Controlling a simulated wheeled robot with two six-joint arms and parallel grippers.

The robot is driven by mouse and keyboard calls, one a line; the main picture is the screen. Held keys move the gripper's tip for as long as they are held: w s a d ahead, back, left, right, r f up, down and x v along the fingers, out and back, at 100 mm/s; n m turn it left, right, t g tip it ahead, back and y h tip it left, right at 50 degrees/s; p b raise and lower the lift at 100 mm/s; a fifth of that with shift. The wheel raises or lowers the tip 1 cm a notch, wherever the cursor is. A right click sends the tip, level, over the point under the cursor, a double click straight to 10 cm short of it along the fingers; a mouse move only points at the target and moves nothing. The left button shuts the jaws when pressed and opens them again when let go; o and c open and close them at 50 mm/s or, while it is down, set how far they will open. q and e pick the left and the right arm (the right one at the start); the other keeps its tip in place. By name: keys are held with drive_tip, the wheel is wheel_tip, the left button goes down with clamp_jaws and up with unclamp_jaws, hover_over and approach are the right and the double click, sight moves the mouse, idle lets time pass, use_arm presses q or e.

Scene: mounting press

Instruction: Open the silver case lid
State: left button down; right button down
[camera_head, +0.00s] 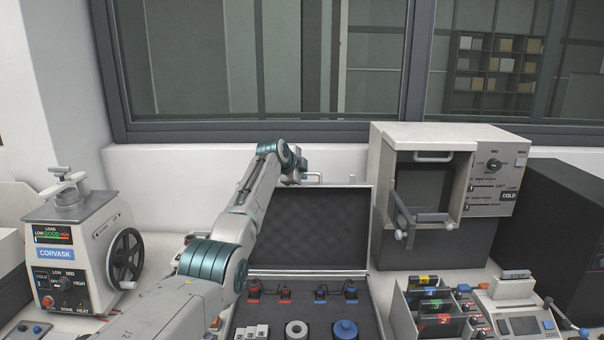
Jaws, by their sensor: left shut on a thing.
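The silver case (374,322) stands open on the table in the middle. Its lid (325,228) is raised nearly upright at the back and shows dark foam lining. My left arm reaches in from the left and crosses in front of the lid's left part. My left gripper (300,174) is at the lid's top edge, shut on the lid by its handle. The fingertips are small and partly hidden by the wrist. My right gripper is not in view.
The case base holds red and blue pieces, a ring (296,330) and a blue knob (345,329). A press labelled CORVASK (70,250) stands left. A grey oven-like machine (488,175) stands right, with a colored rack (432,307) before it. The window wall is close behind.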

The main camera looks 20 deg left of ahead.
use_arm(q)
drive_tip(key=shift+r, duration=0.35)
drive_tip(key=c, duration=1.6)
unclamp_jaws()
drive_tip(key=shift+c, duration=0.2)
drive_tip(key=shift+o, duration=0.8)
drive_tip(key=shift+s+r, duration=0.1)
drive_tip(key=shift+s, duration=0.1)
drive_tip(key=shift+s+a+b, duration=0.1)
drive_tip(key=shift+s+b, duration=0.3)
drive_tip(key=shift+b, duration=0.1)
drive_tip(key=b+v, duration=0.4)
drive_tip(key=v, duration=0.6)
drive_tip(key=shift+r, duration=0.2)
drive_tip(key=shift+f, duration=0.1)
